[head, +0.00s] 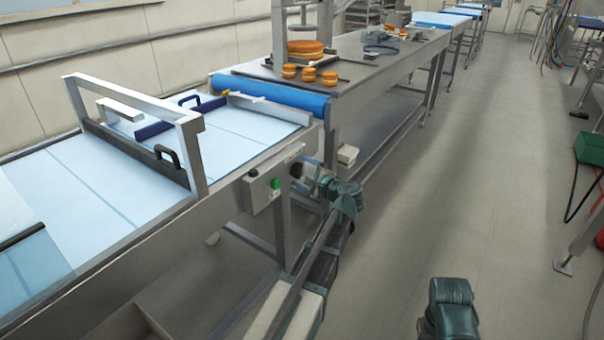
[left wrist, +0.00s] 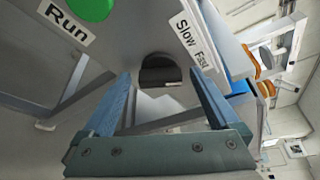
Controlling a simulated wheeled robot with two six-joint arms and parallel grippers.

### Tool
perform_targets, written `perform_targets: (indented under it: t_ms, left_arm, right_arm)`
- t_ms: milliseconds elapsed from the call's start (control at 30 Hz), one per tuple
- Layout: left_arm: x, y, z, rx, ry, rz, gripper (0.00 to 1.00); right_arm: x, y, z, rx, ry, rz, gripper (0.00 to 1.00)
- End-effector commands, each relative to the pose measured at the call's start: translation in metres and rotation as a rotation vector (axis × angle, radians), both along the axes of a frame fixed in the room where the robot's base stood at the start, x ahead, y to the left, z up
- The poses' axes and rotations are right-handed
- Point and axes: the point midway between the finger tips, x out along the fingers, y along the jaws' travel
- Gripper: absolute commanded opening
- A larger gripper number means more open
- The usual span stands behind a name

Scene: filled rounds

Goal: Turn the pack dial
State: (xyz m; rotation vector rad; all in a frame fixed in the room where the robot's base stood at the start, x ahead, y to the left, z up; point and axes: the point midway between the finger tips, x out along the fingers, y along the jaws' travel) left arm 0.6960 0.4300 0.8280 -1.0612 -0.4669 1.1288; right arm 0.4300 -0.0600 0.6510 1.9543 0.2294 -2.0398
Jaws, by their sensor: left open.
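A black dial (head: 295,170) sits on the right part of a grey control box (head: 255,194) at the side of the conveyor. In the left wrist view the dial (left wrist: 160,71) shows beside a label reading "Slow Fast" (left wrist: 194,42). My left gripper (head: 306,177) is close in front of the dial, and its fingers are open. In the left wrist view the dial appears between the two blue fingertips of the gripper (left wrist: 159,78), with space on both sides. I cannot tell how deep the fingers reach. My right gripper is not in view.
A green button (head: 276,183) is on the same box, left of the dial, with a "Run" label (left wrist: 62,22). The conveyor belt (head: 85,188) has a metal frame over it. A steel table (head: 375,62) with round cakes stands beyond.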

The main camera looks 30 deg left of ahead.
Motion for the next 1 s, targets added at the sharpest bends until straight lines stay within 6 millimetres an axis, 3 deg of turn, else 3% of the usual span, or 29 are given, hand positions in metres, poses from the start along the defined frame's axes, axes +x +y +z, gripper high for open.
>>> perform_targets:
  t_ms: [33,400,500,767,1000]
  left_arm:
    - [0.000,0.000,0.000,0.000,0.000,0.000,0.90]
    - [0.000,0.000,0.000,-0.001,0.000,0.001,0.23]
    - [0.000,0.000,0.000,-0.001,0.000,0.001,0.09]
    - [-0.001,0.000,-0.002,-0.005,-0.041,0.001,0.09]
    - [-0.001,0.000,-0.006,-0.017,-0.194,0.001,0.09]
  right_arm:
    - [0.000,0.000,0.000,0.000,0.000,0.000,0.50]
    - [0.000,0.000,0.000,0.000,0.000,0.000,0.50]
    - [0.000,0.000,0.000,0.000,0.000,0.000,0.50]
    - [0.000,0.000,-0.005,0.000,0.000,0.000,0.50]
    - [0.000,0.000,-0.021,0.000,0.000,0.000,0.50]
